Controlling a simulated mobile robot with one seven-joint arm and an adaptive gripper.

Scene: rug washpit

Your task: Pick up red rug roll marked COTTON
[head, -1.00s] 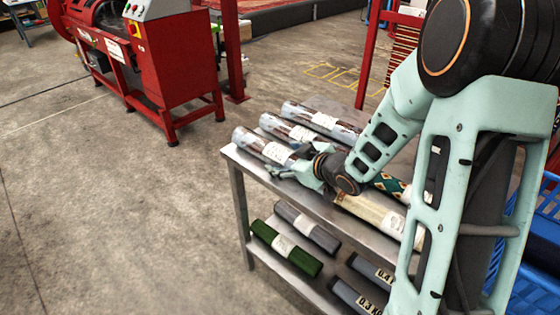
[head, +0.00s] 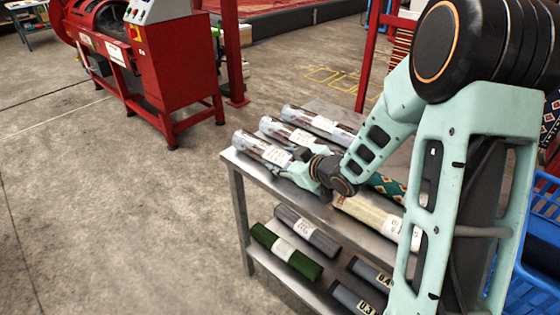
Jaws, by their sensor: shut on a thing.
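Three wrapped red-brown rug rolls lie side by side on the top shelf of a metal trolley: a far one (head: 318,122), a middle one (head: 292,133) and a near one (head: 250,145). Each has a white label whose print is too small to read, so I cannot tell which says COTTON. My gripper (head: 298,165) is shut on the near roll at its right end, just past the label. My fingers and wrist hide that end. I cannot see a gap between this roll and the shelf.
A cream roll (head: 365,213) and a teal patterned roll (head: 387,187) lie right of my wrist. The lower shelf holds a green roll (head: 265,236), a grey roll (head: 290,217) and dark weight-marked pieces. A red machine (head: 170,70) stands behind left. The floor on the left is clear.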

